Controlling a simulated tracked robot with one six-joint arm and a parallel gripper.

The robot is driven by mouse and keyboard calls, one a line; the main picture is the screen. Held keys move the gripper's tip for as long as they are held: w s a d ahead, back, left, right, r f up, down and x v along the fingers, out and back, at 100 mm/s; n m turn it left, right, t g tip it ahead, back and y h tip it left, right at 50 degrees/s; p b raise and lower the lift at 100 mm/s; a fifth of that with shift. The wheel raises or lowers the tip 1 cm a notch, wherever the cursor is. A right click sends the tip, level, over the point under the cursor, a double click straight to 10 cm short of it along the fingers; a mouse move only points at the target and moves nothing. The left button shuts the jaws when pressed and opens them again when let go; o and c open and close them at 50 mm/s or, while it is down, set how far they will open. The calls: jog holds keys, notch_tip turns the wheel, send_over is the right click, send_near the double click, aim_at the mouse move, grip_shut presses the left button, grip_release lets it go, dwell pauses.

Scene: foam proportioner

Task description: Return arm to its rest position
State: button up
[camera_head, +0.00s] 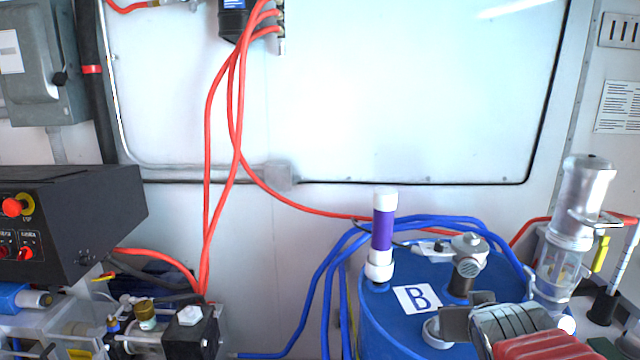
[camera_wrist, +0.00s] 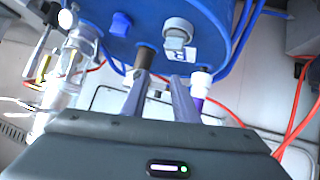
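My gripper (camera_head: 462,312) is at the lower right of the head view, over the front of the blue drum (camera_head: 385,320) marked B. Its red arm link (camera_head: 540,345) runs off the bottom edge. In the wrist view the two grey fingers of my gripper (camera_wrist: 160,82) stand apart with nothing held between them. The drum (camera_wrist: 115,40) fills the top of that view. A grey-white cap (camera_wrist: 178,30) and a metal fitting (camera_wrist: 145,58) on the drum lie beyond the fingers. I cannot tell whether the fingers touch anything.
A purple tube with white ends (camera_head: 382,235) stands upright on the drum's left side. A metal valve fitting (camera_head: 468,265) stands behind my gripper. A clear-and-silver cylinder (camera_head: 575,225) rises close at right. Blue hoses (camera_head: 325,280) and red hoses (camera_head: 238,120) hang left. A black control box (camera_head: 90,215) is farther left.

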jog(key=s+a+f+g+y, duration=0.1)
jog(key=s+a+f+g, duration=0.1)
jog(key=s+a, duration=0.3)
jog(key=s+a+f+n+g+y, duration=0.1)
jog(key=s+a, duration=0.5)
jog(key=s, duration=0.6)
jog(key=shift+a+f+g+y, duration=0.2)
jog(key=shift+f+g+y, duration=0.45)
jog(key=shift+g, duration=0.35)
jog(key=shift+s, duration=0.1)
